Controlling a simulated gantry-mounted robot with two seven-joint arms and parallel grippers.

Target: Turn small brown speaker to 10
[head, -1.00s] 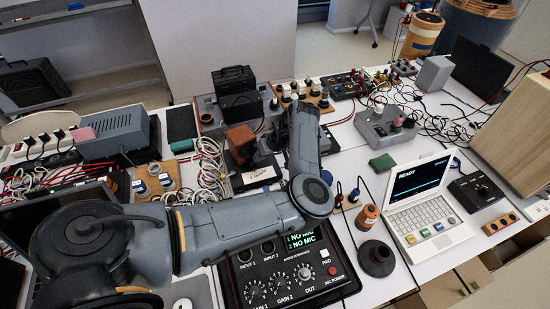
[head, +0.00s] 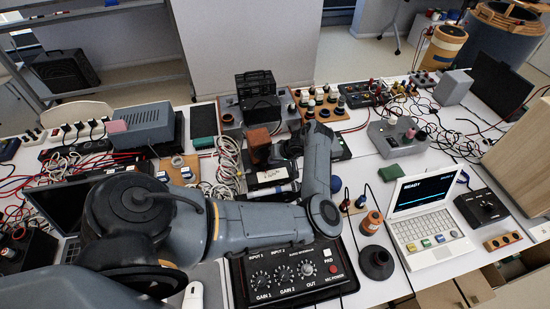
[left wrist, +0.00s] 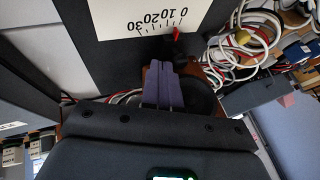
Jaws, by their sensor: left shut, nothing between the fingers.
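The small brown speaker (head: 258,136) appears in the head view as a brown block at mid-table, beside a dark box. My left gripper (head: 276,152) is just to its right, partly hidden by its own wrist. In the left wrist view the left gripper's fingers (left wrist: 163,84) are shut and empty. They overlap a brown and black object, probably the speaker; I cannot tell whether they touch it. Above them a white scale (left wrist: 150,22) reads 0, 10, 20, 30, with a red pointer (left wrist: 176,34) near the 0 and 10 end. My right gripper is not in view.
A black audio interface (head: 290,280) with knobs lies at the front. A white laptop (head: 425,210) stands to the right, with an orange cylinder (head: 372,222) beside it. A grey box (head: 140,126) is on the left. Loose cables (head: 228,160) crowd the table left of the gripper.

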